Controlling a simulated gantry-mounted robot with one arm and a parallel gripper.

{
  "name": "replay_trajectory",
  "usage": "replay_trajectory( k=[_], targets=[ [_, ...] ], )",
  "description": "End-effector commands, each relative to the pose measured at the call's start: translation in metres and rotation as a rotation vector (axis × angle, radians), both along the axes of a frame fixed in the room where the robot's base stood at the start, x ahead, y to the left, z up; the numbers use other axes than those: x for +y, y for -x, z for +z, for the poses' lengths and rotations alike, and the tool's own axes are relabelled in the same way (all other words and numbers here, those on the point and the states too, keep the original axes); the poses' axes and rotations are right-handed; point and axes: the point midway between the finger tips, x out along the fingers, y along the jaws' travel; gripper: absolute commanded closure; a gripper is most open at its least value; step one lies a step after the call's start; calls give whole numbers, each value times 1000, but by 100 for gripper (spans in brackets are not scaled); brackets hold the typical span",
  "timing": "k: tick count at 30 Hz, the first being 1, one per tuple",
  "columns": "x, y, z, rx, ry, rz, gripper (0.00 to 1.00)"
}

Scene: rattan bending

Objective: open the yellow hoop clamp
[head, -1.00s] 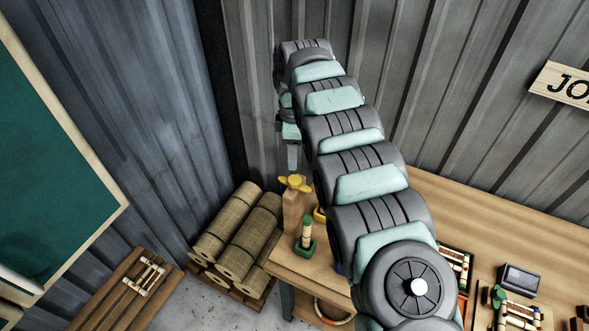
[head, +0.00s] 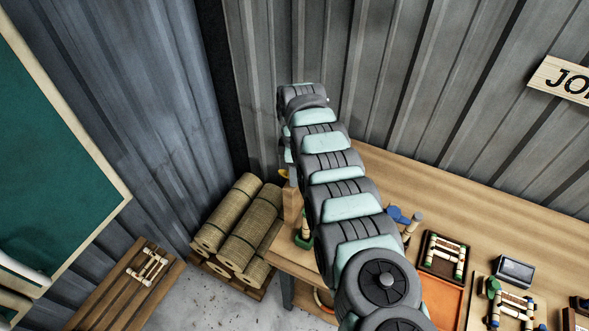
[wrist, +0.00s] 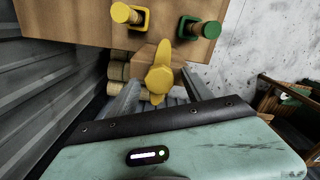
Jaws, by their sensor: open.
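The yellow hoop clamp (wrist: 160,77) has a round hub with a winged handle, and shows between my fingers in the wrist view. It stands on a wooden block (wrist: 148,53). In the head view my arm hides most of the clamp; only a sliver of yellow (head: 284,174) shows above the wooden post (head: 291,205). My gripper (wrist: 160,86) is open, one finger on each side of the handle. I cannot tell whether either finger touches it. The clamp's lower part is hidden.
A yellow-based peg (wrist: 126,14) and a green-based peg (wrist: 205,29) stand on the bench (wrist: 68,22) close by. A corrugated wall (head: 285,60) rises behind.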

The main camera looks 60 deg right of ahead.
Motion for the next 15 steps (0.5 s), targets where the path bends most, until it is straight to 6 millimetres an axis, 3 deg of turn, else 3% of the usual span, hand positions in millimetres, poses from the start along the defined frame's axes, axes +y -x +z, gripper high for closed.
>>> replay_trajectory(
  k=[8, 15],
  targets=[
    [0, 0, 0, 0, 1, 0, 42],
    [0, 0, 0, 0, 1, 0, 62]
  ],
)
